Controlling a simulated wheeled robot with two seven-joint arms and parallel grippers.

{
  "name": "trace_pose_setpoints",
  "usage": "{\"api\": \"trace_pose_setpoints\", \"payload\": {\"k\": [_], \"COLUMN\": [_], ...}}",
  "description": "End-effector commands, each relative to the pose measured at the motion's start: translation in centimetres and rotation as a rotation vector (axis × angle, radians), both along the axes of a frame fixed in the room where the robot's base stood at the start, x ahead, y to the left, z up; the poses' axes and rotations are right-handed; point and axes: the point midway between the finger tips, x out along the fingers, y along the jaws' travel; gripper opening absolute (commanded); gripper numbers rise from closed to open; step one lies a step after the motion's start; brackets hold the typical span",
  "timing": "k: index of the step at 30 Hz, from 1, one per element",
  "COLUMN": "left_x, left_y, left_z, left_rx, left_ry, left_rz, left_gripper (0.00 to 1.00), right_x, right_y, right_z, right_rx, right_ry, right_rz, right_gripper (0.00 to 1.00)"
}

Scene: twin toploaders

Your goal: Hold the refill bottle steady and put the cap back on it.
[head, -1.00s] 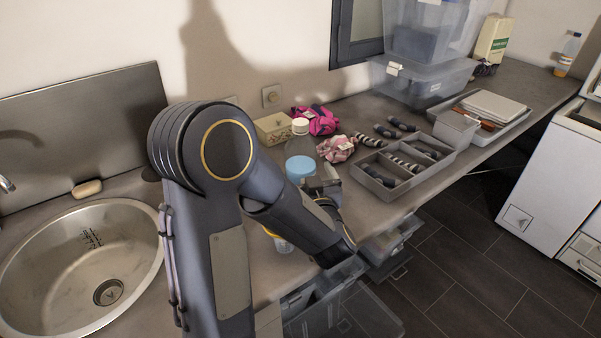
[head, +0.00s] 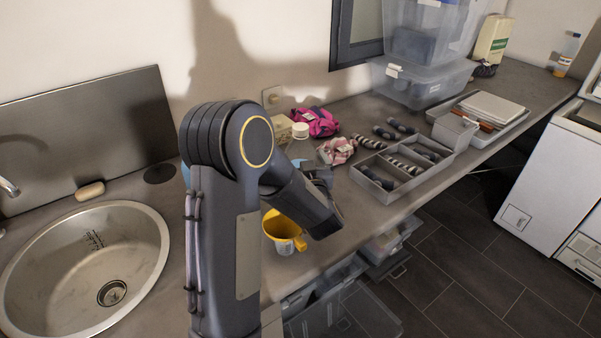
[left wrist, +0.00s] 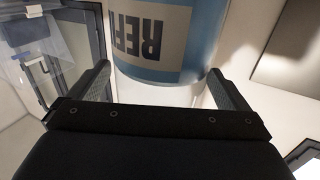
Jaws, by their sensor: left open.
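The refill bottle (left wrist: 160,40) fills the upper middle of the left wrist view, with a blue and white label whose letters appear upside down. My left gripper (left wrist: 160,84) is open, with one finger on each side of the bottle's pale part; I cannot tell whether either finger touches it. In the head view my left gripper (head: 320,174) is mostly hidden behind its forearm. A light blue round top (head: 298,162) shows partly beside the forearm. A white cap (head: 300,130) shows farther back; I cannot tell which item it belongs to. My right gripper is not in view.
A yellow funnel-like cup (head: 282,226) stands near the counter's front edge. The sink (head: 60,240) is at left. Pink cloths (head: 316,122), a grey divided tray (head: 398,192) and clear bins (head: 425,85) stand along the counter. An open clear drawer (head: 345,310) sits below.

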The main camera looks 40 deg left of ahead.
Motion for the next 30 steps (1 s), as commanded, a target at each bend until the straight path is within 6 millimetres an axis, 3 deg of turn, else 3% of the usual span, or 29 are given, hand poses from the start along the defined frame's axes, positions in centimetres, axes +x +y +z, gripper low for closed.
{"api": "trace_pose_setpoints", "payload": {"k": [10,26,30], "left_x": [0.05,0.05,0.08], "left_y": [0.10,0.09,0.10], "left_z": [-0.05,-0.04,0.15], "left_rx": [0.000,0.001,0.002], "left_ry": [0.000,0.001,-0.003], "left_rz": [0.000,0.000,0.000], "left_gripper": [0.98,0.29,0.26], "right_x": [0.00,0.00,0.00], "right_y": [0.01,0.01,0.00], "right_z": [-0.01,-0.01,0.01], "right_rx": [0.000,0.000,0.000], "right_ry": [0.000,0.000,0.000], "right_rz": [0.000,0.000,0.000], "right_gripper": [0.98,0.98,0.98]}}
